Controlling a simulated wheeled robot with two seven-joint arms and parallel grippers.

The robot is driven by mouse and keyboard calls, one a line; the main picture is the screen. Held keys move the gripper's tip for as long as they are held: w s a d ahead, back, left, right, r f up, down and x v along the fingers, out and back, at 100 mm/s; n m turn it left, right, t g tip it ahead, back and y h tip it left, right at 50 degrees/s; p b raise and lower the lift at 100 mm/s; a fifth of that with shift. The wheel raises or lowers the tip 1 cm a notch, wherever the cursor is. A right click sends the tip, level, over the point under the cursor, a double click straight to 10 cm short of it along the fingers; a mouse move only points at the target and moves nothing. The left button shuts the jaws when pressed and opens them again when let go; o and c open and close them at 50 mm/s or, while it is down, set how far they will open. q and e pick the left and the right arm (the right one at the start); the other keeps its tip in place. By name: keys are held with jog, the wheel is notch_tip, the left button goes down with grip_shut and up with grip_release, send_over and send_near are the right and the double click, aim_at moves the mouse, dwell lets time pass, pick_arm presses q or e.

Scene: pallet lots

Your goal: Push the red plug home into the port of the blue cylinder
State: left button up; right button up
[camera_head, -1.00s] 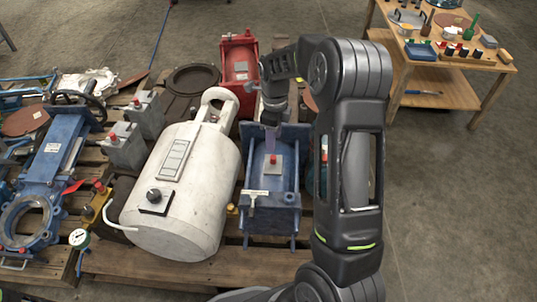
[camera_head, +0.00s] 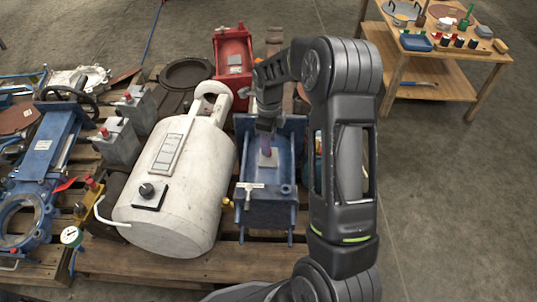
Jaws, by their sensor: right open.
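The blue cylinder (camera_head: 262,211) is a blue, box-framed unit lying on the pallet right of a white tank. A small pale port plate (camera_head: 268,161) sits on its upper face. The red plug does not show clearly; my right gripper covers the spot above the plate. My right gripper (camera_head: 267,146) points down over the port, its fingertips at or just above the plate. It is open; I cannot tell whether it touches the plug. My left gripper is not in view.
The white tank (camera_head: 178,190) lies close on the left. A red unit (camera_head: 233,62) stands behind. Grey blocks with red plugs (camera_head: 118,142) and a blue valve (camera_head: 45,160) are further left. A wooden table (camera_head: 450,60) with tools stands at the back right. The floor at right is clear.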

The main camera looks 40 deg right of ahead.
notch_tip(320, 180, down, 3)
jog(key=shift+r, duration=0.15)
jog(key=shift+c, duration=0.2)
dwell(0.3)
grip_shut()
dwell(0.4)
